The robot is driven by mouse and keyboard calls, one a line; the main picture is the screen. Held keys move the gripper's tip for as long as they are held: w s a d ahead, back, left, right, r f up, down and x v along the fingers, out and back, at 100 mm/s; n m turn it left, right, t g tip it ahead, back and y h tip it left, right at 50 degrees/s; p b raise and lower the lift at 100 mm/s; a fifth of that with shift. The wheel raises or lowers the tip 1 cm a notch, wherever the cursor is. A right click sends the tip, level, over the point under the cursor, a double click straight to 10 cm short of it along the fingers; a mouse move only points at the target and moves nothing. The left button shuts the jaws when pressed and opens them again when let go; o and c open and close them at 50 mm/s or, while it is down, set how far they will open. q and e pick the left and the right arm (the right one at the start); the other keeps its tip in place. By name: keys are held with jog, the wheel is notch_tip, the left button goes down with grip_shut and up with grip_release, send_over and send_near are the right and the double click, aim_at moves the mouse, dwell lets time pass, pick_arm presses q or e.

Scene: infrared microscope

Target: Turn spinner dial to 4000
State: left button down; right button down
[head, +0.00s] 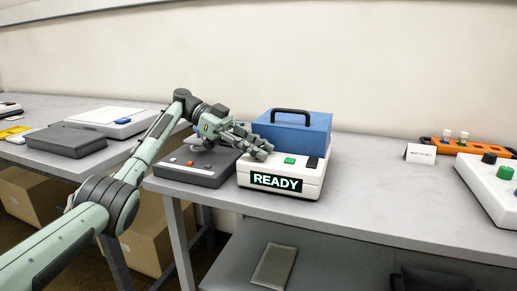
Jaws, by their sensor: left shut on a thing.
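The spinner is a white box (310,176) with a blue lid (300,135) and a black carry handle. Its front display (276,182) reads READY. A green button (290,160) and a black switch (312,163) sit on its top front ledge. My left gripper (263,152) reaches in from the left and is shut at the left end of that ledge, where the dial is. The fingers hide most of the dial, and its setting cannot be read. My right gripper is out of view.
A dark grey flat device (198,173) with an orange button lies left of the spinner, under my left wrist. An orange rack (468,147) with vials, a white card (420,153) and a white device with knobs (488,185) stand at right. The table between is clear.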

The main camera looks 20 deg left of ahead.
pick_arm(q)
jog(key=shift+f, duration=0.15)
jog(key=c, duration=1.2)
grip_release()
jog(key=shift+r, duration=0.2)
notch_tip(320, 180, up, 10)
jog(key=shift+f, duration=0.15)
